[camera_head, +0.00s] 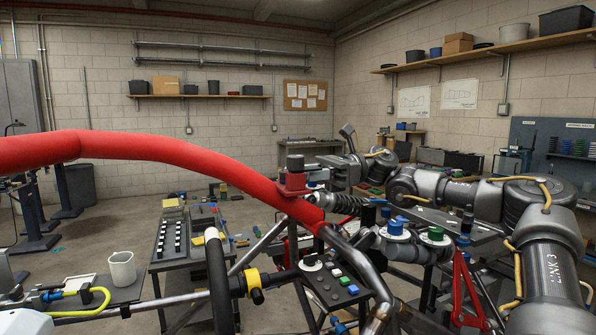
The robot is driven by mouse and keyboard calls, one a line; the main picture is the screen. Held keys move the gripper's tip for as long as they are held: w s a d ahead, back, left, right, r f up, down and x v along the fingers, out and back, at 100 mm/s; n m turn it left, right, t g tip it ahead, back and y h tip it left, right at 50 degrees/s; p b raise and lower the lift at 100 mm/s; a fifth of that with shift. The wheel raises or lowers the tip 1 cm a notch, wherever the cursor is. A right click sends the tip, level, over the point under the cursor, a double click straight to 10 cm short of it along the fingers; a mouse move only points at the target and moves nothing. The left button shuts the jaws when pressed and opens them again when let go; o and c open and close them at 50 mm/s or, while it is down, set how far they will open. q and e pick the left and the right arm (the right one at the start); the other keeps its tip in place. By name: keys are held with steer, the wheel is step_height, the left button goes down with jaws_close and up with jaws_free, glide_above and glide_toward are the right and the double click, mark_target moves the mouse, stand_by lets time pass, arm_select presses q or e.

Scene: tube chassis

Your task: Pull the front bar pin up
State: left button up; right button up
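The front bar is a thick red tube (150,146) curving from the left edge down to the middle of the head view. Near its lower right end stands the pin, an upright dark cylinder (295,165) with a wider head, on a red bracket (291,186). My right gripper (338,160) is just right of the pin, with a small gap showing between them in the picture. One dark finger sticks up and tilts left; the other is hard to make out, so its opening is unclear. Nothing is seen held in it. My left gripper is not in view.
Dark tubes and a coil spring damper (345,205) lie below the pin. A black panel with coloured buttons (335,285) and blue and green capped fittings (397,226) are close by. A cart with switches (178,238) and a white mug (122,269) stand left.

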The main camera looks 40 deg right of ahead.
steer(key=shift+w+a, duration=0.2)
steer(key=shift+a, duration=0.25)
